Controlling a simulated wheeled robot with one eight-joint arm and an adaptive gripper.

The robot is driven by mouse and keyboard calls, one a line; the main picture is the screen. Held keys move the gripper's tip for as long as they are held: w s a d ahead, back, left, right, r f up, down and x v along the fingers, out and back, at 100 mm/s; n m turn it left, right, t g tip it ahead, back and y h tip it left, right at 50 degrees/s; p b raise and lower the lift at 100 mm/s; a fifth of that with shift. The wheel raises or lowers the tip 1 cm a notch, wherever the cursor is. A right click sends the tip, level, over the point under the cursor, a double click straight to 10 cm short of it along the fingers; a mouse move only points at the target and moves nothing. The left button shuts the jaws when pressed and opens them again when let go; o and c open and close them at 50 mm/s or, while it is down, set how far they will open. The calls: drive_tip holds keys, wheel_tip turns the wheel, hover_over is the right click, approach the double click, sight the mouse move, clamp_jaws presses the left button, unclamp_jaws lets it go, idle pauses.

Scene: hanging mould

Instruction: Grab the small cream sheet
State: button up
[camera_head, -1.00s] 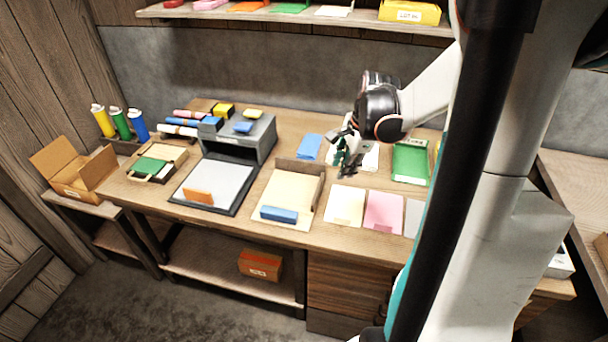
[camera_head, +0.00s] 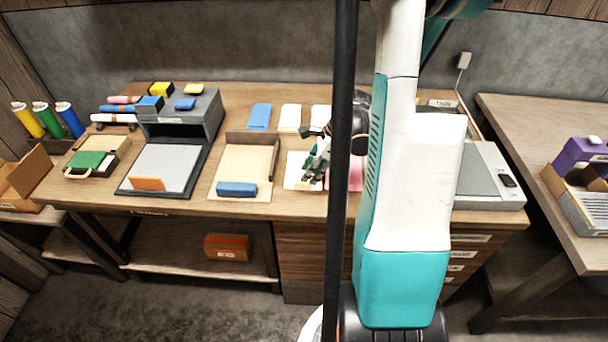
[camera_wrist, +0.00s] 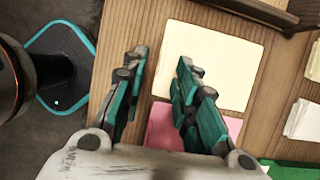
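A cream sheet (camera_head: 292,178) lies flat at the front of the table, left of a pink sheet (camera_head: 356,175). In the wrist view the cream sheet (camera_wrist: 225,60) lies above the pink sheet (camera_wrist: 165,130). My gripper (camera_head: 312,165) is over the cream sheet's right part in the head view. In the wrist view its two fingers (camera_wrist: 160,62) are apart with nothing between them. The right finger overlaps both sheets in the picture; the height gap cannot be told. Small cream pads (camera_head: 290,117) also lie at the back of the table.
A wooden tray (camera_head: 272,150) with a blue block (camera_head: 237,188) stands left of the cream sheet. A blue pad (camera_head: 260,116) lies behind. A grey press (camera_head: 180,120) stands further left. A grey flat device (camera_head: 490,180) is at the table's right end.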

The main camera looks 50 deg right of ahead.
drive_tip(key=shift+w+b+x, duration=0.1)
drive_tip(key=shift+b+x, duration=0.6)
drive_tip(key=shift+x, duration=0.7)
drive_tip(key=shift+w+b+x, duration=0.15)
drive_tip(key=shift+b+x, duration=0.5)
drive_tip(key=shift+x, duration=0.75)
drive_tip(key=shift+r, duration=0.15)
clamp_jaws()
